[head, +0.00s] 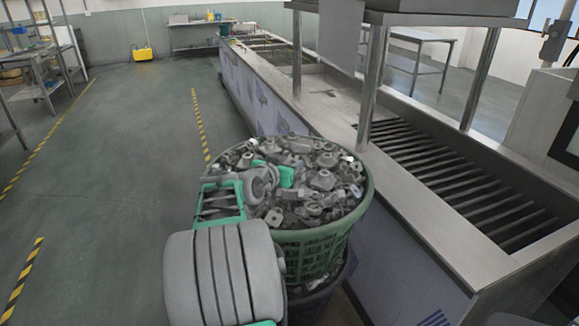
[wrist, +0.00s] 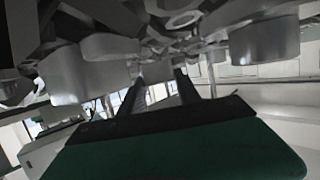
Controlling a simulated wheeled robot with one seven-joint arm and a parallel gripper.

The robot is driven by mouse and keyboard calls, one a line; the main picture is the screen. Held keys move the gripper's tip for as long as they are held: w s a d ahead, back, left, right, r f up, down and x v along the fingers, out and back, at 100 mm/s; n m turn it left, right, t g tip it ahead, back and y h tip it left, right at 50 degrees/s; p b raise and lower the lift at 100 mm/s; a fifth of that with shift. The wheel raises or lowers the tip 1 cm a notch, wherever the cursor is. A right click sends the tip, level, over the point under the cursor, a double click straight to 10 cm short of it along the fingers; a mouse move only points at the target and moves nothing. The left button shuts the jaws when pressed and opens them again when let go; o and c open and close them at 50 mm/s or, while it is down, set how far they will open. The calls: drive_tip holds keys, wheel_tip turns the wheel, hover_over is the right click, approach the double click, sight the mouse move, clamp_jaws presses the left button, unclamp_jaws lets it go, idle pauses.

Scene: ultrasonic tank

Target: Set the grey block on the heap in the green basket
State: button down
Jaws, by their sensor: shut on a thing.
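The green basket (head: 310,250) stands beside the long metal tank line in the head view, heaped with grey metal parts (head: 325,180). My gripper (head: 296,172), with its green body, is low over the left-middle of the heap. In the wrist view its two dark fingers (wrist: 160,82) are close together, with a small grey piece, seemingly the grey block (wrist: 157,72), between their tips. Its outline is hard to tell from the grey parts around it. Heap parts (wrist: 110,45) fill the top of the wrist view, very near the fingers. I cannot tell whether the block touches them.
The steel tank line (head: 390,180) with a slatted roller bed (head: 460,185) runs along the basket's right side, with steel posts (head: 373,75) above it. The floor to the left is clear, with yellow-black tape lines (head: 45,165). A yellow bucket (head: 142,53) stands far back.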

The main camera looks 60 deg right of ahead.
drive_tip(key=shift+f+b, duration=0.3)
drive_tip(key=shift+f, duration=0.35)
drive_tip(key=c, duration=0.9)
unclamp_jaws()
drive_tip(key=shift+o, duration=0.2)
drive_tip(key=shift+r, duration=0.1)
drive_tip(key=shift+r+p, duration=0.25)
drive_tip(key=shift+p, duration=0.2)
drive_tip(key=b+v, duration=0.1)
drive_tip(key=v, duration=1)
drive_tip(key=shift+w+f, duration=0.1)
drive_tip(key=shift+a, duration=0.55)
